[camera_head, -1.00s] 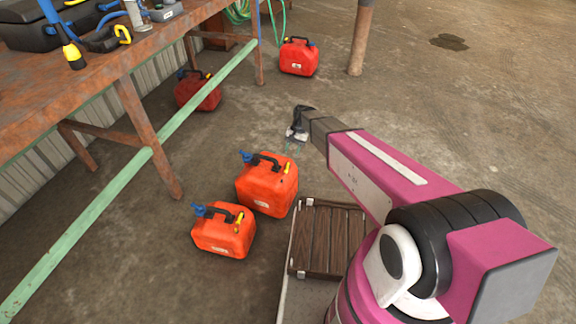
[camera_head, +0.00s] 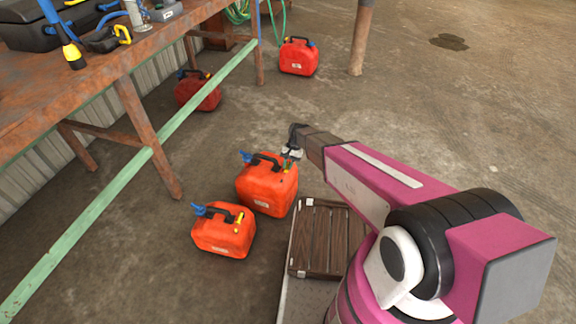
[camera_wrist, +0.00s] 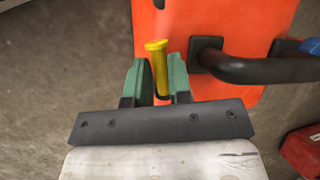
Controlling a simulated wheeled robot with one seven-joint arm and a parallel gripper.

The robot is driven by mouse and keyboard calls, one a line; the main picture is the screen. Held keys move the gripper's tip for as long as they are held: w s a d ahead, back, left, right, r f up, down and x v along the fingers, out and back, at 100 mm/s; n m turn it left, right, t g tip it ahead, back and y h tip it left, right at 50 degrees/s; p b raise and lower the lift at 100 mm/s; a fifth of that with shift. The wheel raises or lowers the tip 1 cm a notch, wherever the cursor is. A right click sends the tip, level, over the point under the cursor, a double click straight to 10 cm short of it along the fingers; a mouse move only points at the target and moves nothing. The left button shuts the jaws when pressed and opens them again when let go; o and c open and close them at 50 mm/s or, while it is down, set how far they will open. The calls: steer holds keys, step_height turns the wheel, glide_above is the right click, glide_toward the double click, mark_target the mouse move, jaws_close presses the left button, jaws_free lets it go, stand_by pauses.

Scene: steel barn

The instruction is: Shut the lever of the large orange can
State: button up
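The large orange can (camera_head: 262,193) stands on the floor left of the wooden crate, with a black handle and a blue spout cap. It also fills the top of the wrist view (camera_wrist: 215,25). Its yellow lever (camera_wrist: 158,62) sticks up from the can beside the handle. My gripper (camera_head: 290,156) is at the can's upper right corner. In the wrist view its green fingers (camera_wrist: 160,80) are apart, one on each side of the lever. Whether either finger touches the lever cannot be told.
A smaller orange can (camera_head: 222,238) with its own yellow lever stands at the lower left. Two red cans (camera_head: 298,58) (camera_head: 198,92) stand farther back. A rusty table (camera_head: 60,95) is on the left. Open floor lies to the right.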

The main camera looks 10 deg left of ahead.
jaws_close()
steer(key=shift+a+m+t+y, duration=0.15)
steer(key=shift+m+y, duration=0.05)
steer(key=shift+m, duration=0.4)
steer(key=shift+a+m+t+y, duration=0.1)
steer(key=shift+m+t+y, duration=0.1)
steer(key=shift+m, duration=0.4)
steer(key=o, duration=0.5)
jaws_free()
steer(key=shift+o, duration=0.2)
steer(key=shift+r, duration=0.15)
steer(key=v, duration=1)
steer(key=shift+w+r, duration=0.25)
steer(key=shift+d, duration=0.1)
